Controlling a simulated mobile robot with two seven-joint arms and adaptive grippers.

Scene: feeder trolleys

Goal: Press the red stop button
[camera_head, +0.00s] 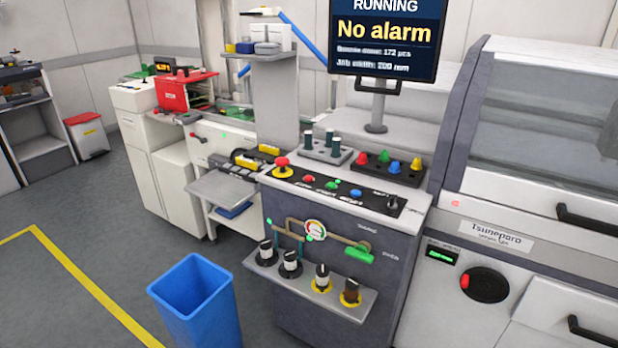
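A red mushroom-shaped button (282,161) on a yellow base stands at the left end of the dark control panel (322,190), on top of the grey cabinet. It looks like the stop button and nothing covers it. A smaller red button (309,179), a green one (331,185) and a blue one (356,193) sit in a row to its right. A dark selector switch (393,202) is at the panel's right end. Neither of my grippers is in view.
A monitor (385,35) reading "No alarm" stands behind the panel. Trays with pegs (326,146) and coloured knobs (387,165) lie behind the buttons. A shelf (310,291) with several knobs juts from the cabinet front. A blue bin (197,307) stands on the floor at front left.

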